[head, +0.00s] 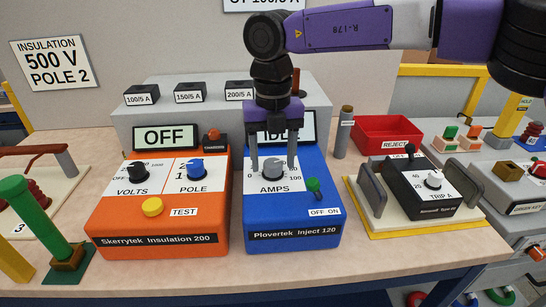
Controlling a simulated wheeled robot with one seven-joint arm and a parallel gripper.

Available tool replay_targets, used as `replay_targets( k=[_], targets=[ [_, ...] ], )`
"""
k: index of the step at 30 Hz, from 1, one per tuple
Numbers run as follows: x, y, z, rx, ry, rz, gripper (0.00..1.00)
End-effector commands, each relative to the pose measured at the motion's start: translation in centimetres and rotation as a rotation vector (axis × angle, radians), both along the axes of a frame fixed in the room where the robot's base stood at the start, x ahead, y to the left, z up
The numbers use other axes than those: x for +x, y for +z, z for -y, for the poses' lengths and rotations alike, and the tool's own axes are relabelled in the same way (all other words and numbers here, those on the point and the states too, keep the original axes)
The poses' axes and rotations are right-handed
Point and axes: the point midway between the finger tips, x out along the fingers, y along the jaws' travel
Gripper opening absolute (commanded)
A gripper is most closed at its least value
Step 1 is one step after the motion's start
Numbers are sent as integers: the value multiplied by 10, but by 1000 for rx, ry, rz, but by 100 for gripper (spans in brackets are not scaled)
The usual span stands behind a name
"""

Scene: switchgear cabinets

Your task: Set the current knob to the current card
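The blue Plovertek Inject 120 box (291,213) stands mid-table. Its grey AMPS knob (273,169) sits on a white dial; 80 and 100 show at the right of the scale, the rest is partly hidden. My gripper (273,166) points down over this dial, one finger on each side of the knob, with small gaps seeming to show. Contact is not clear. The box's display (301,129) is partly covered by my gripper. A card ending in 100/5 A (262,4) is cut off at the top edge. No card plainly marked as the current card is readable.
The orange Skerrytek Insulation 200 box (160,207) stands close at left, its display reading OFF. A green-tipped switch (313,186) is right of the AMPS knob. The TRIP A unit (425,187) and red reject tray (385,134) are further right. An insulation card (55,63) hangs left.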

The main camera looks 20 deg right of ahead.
Motion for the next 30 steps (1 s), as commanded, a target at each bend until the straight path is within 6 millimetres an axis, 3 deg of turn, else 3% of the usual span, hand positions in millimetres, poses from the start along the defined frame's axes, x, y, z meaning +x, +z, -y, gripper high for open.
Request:
replay_targets(
  k=[7, 19, 30],
  targets=[
    [1, 11, 0, 1, 0, 2, 59],
    [0, 69, 0, 0, 0, 2, 59],
    [0, 78, 0, 0, 0, 0, 59]
  ],
)
